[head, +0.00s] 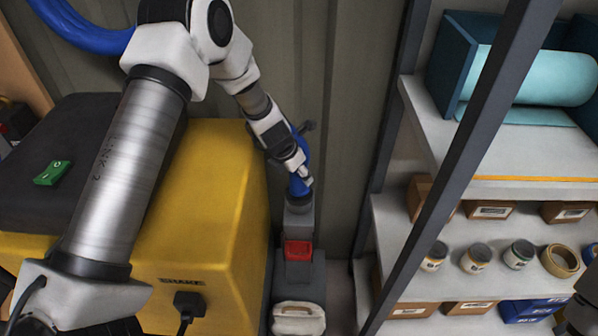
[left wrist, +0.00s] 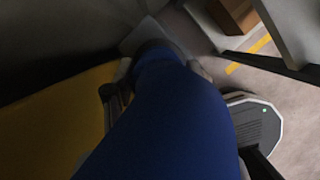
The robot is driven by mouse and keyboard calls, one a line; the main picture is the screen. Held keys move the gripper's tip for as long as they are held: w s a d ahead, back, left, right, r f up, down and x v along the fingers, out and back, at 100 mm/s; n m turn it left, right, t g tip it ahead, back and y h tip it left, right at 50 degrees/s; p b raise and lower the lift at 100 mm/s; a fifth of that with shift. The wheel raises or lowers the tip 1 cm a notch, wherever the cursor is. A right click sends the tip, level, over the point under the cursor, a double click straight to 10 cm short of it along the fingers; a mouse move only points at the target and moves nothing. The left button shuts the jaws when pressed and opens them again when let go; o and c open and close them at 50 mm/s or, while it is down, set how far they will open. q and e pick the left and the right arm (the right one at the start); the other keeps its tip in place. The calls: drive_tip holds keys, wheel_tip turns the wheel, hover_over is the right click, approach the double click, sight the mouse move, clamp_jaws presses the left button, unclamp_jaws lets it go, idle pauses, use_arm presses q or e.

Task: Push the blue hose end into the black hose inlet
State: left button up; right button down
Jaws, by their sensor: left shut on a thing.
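My left gripper (head: 302,174) is shut on the blue hose end (head: 298,186), which points down. The blue hose (left wrist: 165,120) fills the middle of the left wrist view, between the fingers. The black hose inlet (head: 298,204) is directly below the gripper, on top of a narrow grey unit. The hose end meets the inlet's top in the head view, but how deep it sits cannot be told. In the left wrist view a dark rim (left wrist: 154,44) shows at the hose's far end; the hose hides most of it.
A yellow machine (head: 215,180) with a black plug (head: 188,303) stands left of the grey unit (head: 300,270), which has a red part (head: 298,250). A shelf (head: 430,235) with tins and boxes and its dark post (head: 465,150) are on the right. A corrugated wall is behind.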

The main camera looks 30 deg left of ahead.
use_arm(q)
drive_tip(key=shift+f+b, duration=0.6)
drive_tip(key=o, duration=1.2)
drive_tip(key=shift+c, duration=0.2)
drive_tip(key=v, duration=1.2)
